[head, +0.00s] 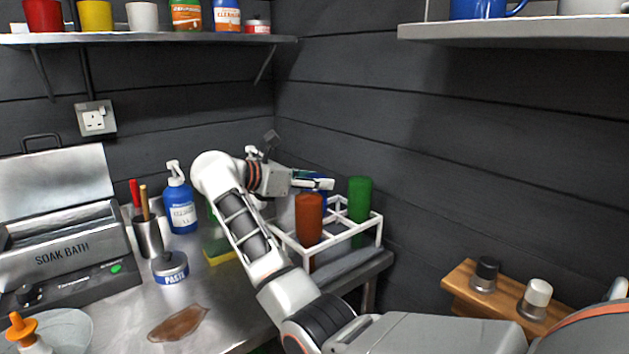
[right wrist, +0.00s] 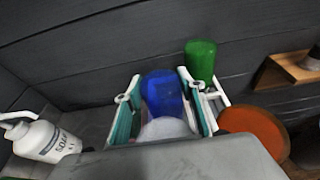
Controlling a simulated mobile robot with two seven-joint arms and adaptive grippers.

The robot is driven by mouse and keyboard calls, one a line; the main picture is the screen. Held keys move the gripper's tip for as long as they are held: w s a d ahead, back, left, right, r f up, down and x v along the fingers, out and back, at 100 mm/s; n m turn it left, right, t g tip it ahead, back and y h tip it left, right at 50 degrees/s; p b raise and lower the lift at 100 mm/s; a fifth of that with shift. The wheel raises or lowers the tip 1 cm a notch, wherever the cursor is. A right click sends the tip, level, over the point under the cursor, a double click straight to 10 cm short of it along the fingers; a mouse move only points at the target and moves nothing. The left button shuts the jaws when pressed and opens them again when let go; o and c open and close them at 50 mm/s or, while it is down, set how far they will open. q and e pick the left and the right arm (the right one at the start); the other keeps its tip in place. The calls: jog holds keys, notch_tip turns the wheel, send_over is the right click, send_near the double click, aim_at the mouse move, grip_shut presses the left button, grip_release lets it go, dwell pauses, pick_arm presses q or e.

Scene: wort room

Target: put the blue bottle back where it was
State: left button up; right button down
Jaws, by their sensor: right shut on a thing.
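The blue bottle (right wrist: 163,92) stands between the two teal-padded fingers of my right gripper (right wrist: 160,108) in the right wrist view. The gripper is shut on it. In the head view my right gripper (head: 315,181) reaches over the white wire rack (head: 372,227), and a little of the blue bottle (head: 324,185) shows behind the fingers. A brown-orange bottle (head: 308,218) stands in the rack's front part and a green bottle (head: 359,198) at its right rear. The blue bottle's lower end is hidden, so I cannot tell whether it is seated. My left gripper is out of view.
A blue pump bottle (head: 180,204), a paste tin (head: 170,267) and a soak bath (head: 65,255) stand left on the metal counter. A white soap pump bottle (right wrist: 42,138) shows in the wrist view. Dark walls close in behind the rack.

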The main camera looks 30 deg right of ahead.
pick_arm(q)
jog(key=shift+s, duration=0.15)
pick_arm(e)
jog(key=shift+r, duration=0.1)
jog(key=c, duration=1.3)
grip_release()
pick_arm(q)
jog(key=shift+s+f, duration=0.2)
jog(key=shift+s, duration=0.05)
pick_arm(e)
jog(key=shift+o, duration=0.2)
